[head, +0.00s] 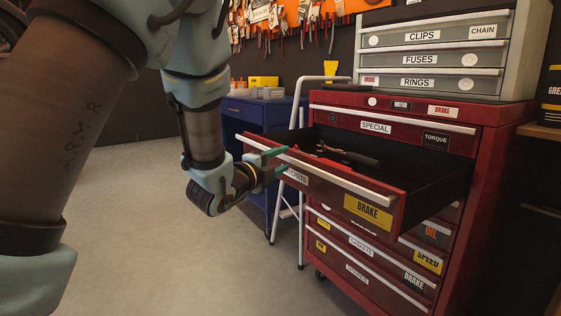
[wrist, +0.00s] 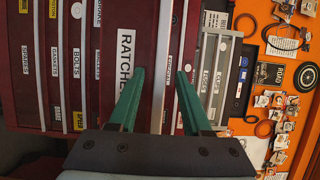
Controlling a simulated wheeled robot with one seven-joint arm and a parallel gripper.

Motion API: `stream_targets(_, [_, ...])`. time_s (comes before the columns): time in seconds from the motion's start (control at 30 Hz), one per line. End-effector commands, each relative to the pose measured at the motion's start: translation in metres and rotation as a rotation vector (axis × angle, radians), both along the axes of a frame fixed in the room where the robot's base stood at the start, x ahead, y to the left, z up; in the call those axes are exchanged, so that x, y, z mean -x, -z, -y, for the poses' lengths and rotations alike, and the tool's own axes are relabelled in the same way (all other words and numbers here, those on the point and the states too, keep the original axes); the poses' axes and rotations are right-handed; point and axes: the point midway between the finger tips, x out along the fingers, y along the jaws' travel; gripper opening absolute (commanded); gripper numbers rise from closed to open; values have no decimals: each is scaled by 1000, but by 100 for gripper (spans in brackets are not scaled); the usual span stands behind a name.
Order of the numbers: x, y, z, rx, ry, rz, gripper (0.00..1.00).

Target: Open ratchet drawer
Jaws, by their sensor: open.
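The ratchet drawer (head: 320,191) in the red cabinet stands pulled out in the head view, with dark and red-handled tools (head: 345,157) inside. Its label is partly covered by my gripper in that view; in the wrist view the label (wrist: 124,57) reads "RATCHE" before a finger hides the rest. The silver handle (head: 345,181) runs along the drawer's top front edge. My gripper (head: 279,161) is open at the left part of this handle, one green finger above it and one below. In the wrist view the handle (wrist: 160,60) runs between the two fingers, with gaps visible.
The red cabinet (head: 480,165) has closed drawers above and below the open one. A grey chest (head: 445,60) stands on top. A blue cabinet (head: 255,112) and a white-framed ladder or stand (head: 300,115) are behind my gripper. The floor (head: 140,230) to the left is clear.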

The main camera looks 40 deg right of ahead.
Motion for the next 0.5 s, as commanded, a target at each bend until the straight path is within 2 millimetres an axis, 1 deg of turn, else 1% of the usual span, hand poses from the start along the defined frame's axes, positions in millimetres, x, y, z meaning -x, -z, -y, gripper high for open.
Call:
stream_targets(0.13, [1,0,-5,0,-1,0,49])
stream_targets(0.23, [5,0,-17,-1,-3,-1,49])
stream_targets(0.5, [22,0,-67,1,-2,-2,49])
